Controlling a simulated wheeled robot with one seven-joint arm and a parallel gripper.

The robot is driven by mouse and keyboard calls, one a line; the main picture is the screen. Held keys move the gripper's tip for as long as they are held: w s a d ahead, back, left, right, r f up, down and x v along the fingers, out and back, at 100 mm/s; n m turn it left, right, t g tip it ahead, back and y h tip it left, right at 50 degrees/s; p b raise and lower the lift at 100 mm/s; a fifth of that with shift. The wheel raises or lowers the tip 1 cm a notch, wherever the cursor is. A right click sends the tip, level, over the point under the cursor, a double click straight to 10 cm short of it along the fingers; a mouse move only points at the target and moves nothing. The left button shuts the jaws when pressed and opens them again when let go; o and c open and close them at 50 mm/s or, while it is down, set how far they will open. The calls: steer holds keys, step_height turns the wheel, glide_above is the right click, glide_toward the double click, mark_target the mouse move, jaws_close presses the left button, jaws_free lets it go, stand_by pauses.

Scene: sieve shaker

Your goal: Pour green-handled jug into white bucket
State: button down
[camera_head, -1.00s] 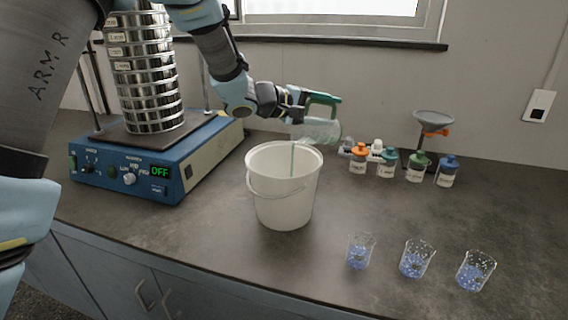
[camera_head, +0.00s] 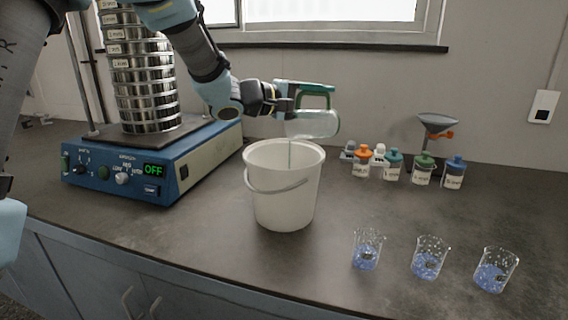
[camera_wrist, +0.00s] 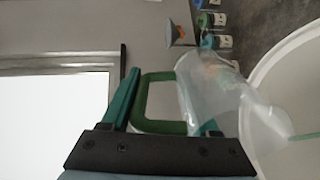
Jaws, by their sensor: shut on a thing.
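The clear jug (camera_head: 318,125) with its green handle (camera_head: 318,88) lies tipped on its side above the white bucket (camera_head: 283,200), its mouth toward the left. A thin stream (camera_head: 290,153) drops from it inside the bucket's rim. My gripper (camera_head: 296,97) is shut on the handle. In the wrist view, the green handle (camera_wrist: 160,104) sits at my gripper (camera_wrist: 165,127), with the clear jug body (camera_wrist: 225,95) beside it. The bucket's rim (camera_wrist: 268,62) and a greenish stream (camera_wrist: 304,136) show at the right. The bucket stands upright; its contents are hidden.
A blue sieve shaker (camera_head: 150,165) with a stack of metal sieves (camera_head: 145,85) stands at the left. Small capped bottles (camera_head: 392,165) and a funnel on a stand (camera_head: 438,124) are at the back right. Beakers with blue contents (camera_head: 428,262) stand at the front right.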

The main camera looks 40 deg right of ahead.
steer(key=shift+a+f+h+b, duration=0.15)
steer(key=shift+f+h+b, duration=0.2)
steer(key=shift+b, duration=0.7)
